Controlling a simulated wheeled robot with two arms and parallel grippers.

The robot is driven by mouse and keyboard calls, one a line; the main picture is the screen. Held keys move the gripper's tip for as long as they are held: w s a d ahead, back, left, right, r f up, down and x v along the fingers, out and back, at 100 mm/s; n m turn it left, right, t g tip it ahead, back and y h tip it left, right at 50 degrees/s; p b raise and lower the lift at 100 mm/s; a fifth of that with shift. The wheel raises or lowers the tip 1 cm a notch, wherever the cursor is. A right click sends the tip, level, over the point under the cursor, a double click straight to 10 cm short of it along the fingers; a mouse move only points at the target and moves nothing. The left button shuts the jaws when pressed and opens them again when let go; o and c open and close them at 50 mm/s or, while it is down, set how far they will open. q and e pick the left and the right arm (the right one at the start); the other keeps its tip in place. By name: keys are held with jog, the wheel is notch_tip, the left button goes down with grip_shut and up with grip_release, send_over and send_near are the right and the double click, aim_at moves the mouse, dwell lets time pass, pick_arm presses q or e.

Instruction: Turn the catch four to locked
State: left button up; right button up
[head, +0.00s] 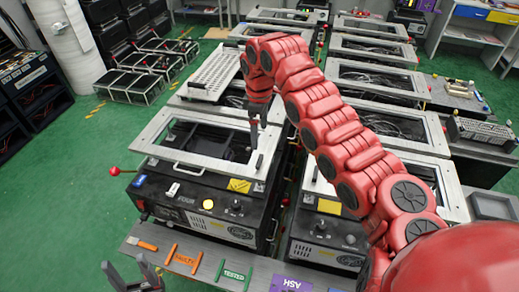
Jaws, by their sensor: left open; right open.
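The unit labelled FOUR (185,199) is a black box with a light metal frame (165,118) and a handle on top. A lever with a red ball (114,171) sticks out from its left side. A small dark upright piece (258,162) stands at the frame's front right corner; I cannot tell which part is the catch or its setting. My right gripper (254,138) is open, pointing down above the frame's right side, just over that dark piece, with a gap uncertain. My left gripper (134,274) is open and empty at the bottom left, apart from the unit.
A grey ledge (210,262) with coloured tags, one reading TESTED (234,275), runs in front. A similar unit (325,232) stands close on the right, behind my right arm. More framed units stand behind. Green floor (60,190) is clear at the left.

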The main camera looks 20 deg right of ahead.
notch_tip(320, 180, up, 6)
dwell(0.4)
dwell(0.4)
